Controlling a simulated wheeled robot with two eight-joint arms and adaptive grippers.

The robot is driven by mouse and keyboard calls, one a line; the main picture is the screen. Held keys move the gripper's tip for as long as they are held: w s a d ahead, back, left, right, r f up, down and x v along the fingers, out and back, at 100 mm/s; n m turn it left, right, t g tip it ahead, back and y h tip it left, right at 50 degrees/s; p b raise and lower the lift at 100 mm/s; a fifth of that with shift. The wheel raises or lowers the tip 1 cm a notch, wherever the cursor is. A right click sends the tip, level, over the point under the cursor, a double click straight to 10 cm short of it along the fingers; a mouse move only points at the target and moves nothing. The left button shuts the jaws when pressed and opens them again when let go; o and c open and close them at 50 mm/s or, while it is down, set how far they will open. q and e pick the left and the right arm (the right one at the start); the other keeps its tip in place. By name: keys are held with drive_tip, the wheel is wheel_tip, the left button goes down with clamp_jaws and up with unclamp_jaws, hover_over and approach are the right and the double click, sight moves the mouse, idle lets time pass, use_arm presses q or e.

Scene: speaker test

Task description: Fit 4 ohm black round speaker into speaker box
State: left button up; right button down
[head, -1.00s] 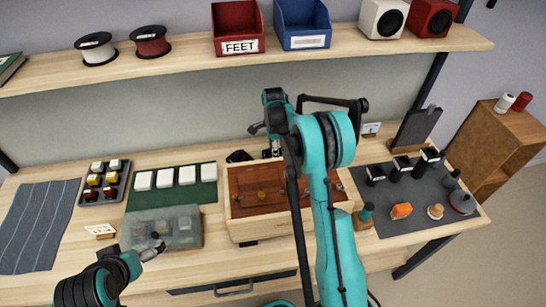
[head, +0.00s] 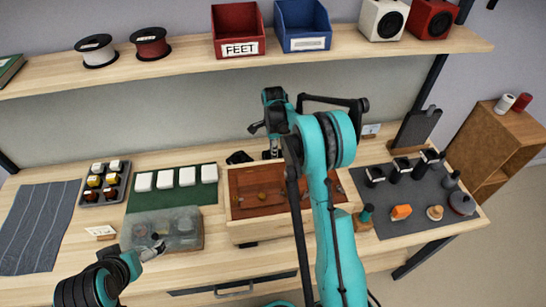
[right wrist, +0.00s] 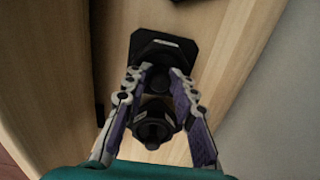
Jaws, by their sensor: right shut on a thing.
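My right gripper (right wrist: 157,98) is shut on a dark thing with a round, stepped end (right wrist: 153,125), seen from above in the right wrist view. A black angular plate (right wrist: 165,55) with a small pale label lies just beyond the fingertips; I cannot tell whether it is part of the held thing. In the head view, my right gripper (head: 271,146) is small and dark behind the wooden box, and its load is hidden. The open wooden box (head: 262,230) has a red-brown inside, partly covered by my right arm. My left gripper (head: 154,247) is by the clear-topped tray; its jaw state is unclear.
The clear-topped tray (head: 150,219) stands left of the box, with a green mat (head: 151,198) of white blocks behind it. A grey mat (head: 410,218) with several small parts lies to the right. White (head: 383,18) and red (head: 431,18) speakers stand on the shelf (head: 180,66).

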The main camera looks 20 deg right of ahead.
drive_tip(key=shift+r+p, duration=1.3)
drive_tip(key=shift+r, duration=1.2)
drive_tip(key=shift+a+f, duration=0.1)
